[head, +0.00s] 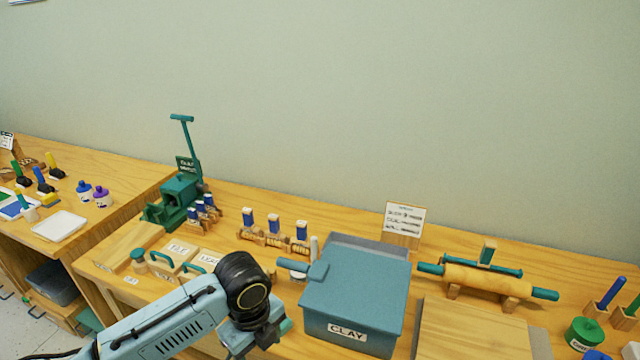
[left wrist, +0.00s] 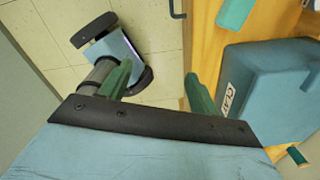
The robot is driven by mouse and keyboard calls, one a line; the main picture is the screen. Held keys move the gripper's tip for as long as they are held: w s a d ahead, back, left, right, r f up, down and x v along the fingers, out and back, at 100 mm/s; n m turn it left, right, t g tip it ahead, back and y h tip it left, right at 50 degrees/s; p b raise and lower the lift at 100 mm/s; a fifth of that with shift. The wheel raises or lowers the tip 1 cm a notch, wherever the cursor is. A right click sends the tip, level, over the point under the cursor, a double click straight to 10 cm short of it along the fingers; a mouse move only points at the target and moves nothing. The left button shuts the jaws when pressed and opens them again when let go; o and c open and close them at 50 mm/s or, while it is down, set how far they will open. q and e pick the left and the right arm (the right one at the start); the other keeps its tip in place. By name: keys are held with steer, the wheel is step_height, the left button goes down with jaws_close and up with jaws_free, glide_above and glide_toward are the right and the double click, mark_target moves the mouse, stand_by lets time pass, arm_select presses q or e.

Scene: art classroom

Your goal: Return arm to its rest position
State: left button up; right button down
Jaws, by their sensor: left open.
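My left arm (head: 165,318) reaches in from the bottom left of the head view. My left gripper (head: 258,338) is at the front of the work table, left of the blue clay bin (head: 355,290). In the left wrist view my left gripper (left wrist: 158,85) has its two green fingers apart, with nothing between them. Floor tiles and the table's front edge show beyond the fingers, and the clay bin (left wrist: 265,95) is to their right. My right gripper is not in view.
A green clay press (head: 178,195) stands at the back left. Wooden boxes with green handles (head: 175,252) lie behind my forearm. A rolling pin (head: 487,280) rests on a stand right of the bin, behind a wooden board (head: 470,330). The space above the table is clear.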

arm_select(q)
steer(key=s+d+f+n+h, duration=0.2)
steer(key=s+d+n+h, duration=0.15)
steer(key=s+n, duration=0.25)
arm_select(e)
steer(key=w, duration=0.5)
arm_select(q)
steer(key=s+a+r+n+t+y, duration=0.1)
steer(key=s+a+n+t+y, duration=0.2)
steer(key=s+a+n, duration=1.3)
step_height(320, 180, down, 27)
steer(key=d+n+g+b, duration=0.1)
steer(key=d+n+b, duration=0.1)
steer(key=s+a+f+g+b, duration=0.1)
steer(key=s+a+f, duration=0.2)
steer(key=s+f, duration=1.2)
steer(key=shift+s+f+y+b, duration=0.25)
steer(key=shift+f+y+b, duration=0.1)
steer(key=shift+f, duration=0.2)
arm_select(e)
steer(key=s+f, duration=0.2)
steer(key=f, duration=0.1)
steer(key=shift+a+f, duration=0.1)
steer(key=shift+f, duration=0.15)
arm_select(q)
steer(key=shift+d, duration=0.1)
steer(key=shift+c, duration=0.4)
